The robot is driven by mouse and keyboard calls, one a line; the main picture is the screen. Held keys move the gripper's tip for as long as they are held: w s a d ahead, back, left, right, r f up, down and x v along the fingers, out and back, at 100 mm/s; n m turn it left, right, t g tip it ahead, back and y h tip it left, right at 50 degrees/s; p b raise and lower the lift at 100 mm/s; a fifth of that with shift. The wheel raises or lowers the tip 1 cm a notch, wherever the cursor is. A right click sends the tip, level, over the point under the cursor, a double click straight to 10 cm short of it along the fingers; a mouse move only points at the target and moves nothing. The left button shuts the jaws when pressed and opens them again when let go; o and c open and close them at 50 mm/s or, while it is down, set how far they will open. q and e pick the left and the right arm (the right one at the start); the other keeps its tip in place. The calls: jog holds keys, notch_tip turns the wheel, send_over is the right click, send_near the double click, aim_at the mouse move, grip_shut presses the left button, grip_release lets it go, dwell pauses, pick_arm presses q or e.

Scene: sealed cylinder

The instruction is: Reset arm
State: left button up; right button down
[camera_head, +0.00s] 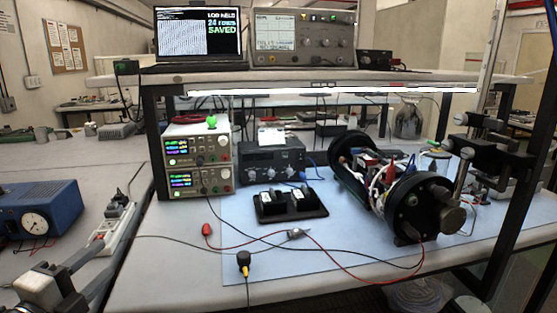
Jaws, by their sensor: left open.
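My left gripper (98,266) is at the lower left, with its pale body near the picture's edge and its dark fingers pointing up and right. It is open, and I see nothing held between the fingers. It is near the white power strip (113,222) at the left edge of the bench; I cannot tell whether they touch. My right gripper is not in view. The black cylinder (410,207) lies on the right of the blue mat (300,240), its middle open with wiring and electronics showing.
Two stacked power supplies (199,160) and a black instrument (272,160) stand behind a black tray (290,205). Red and black leads cross the mat, with a yellow-black plug (244,260) in front. A black stand (485,155) is at right. A blue gauge box (40,209) stands left.

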pick_arm(q)
jog(key=s+d+f+n+g, duration=0.2)
jog(key=d+f+n, duration=0.15)
jog(key=f, duration=0.55)
jog(key=s+d+f+n+g, duration=0.25)
jog(key=f+n, duration=0.25)
jog(key=f, duration=0.3)
jog(key=s+d+f+n+g, duration=0.3)
jog(key=s+d+f+n, duration=0.5)
jog(key=s+d+f, duration=0.2)
notch_tip(320, 180, down, 2)
jog(key=shift+d, duration=0.7)
